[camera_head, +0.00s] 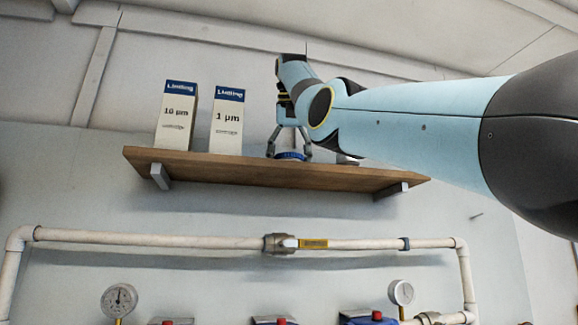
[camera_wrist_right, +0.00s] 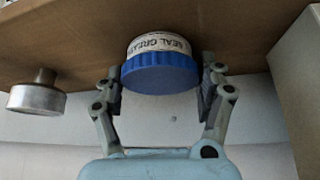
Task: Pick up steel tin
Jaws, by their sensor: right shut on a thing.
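My right gripper (camera_head: 290,145) reaches down to the wooden shelf from the right in the head view. In the right wrist view, which is upside down, my gripper (camera_wrist_right: 160,88) is shut on a round tub (camera_wrist_right: 160,72) with a blue lid and upside-down lettering, "SEAL GREASE". The tub's blue part also shows in the head view (camera_head: 290,156). It cannot be told whether the tub is off the shelf. A plain metal tin (camera_wrist_right: 36,97) stands beside it, outside the fingers. In the head view that tin (camera_head: 347,160) is mostly hidden behind my arm.
Two white cartons, "10 µm" (camera_head: 176,120) and "1 µm" (camera_head: 227,125), stand left of the gripper on the shelf (camera_head: 240,171). One carton side (camera_wrist_right: 302,75) is close in the wrist view. Below runs a white pipe (camera_head: 160,241) with a yellow-handled valve (camera_head: 312,244) and gauges (camera_head: 119,299).

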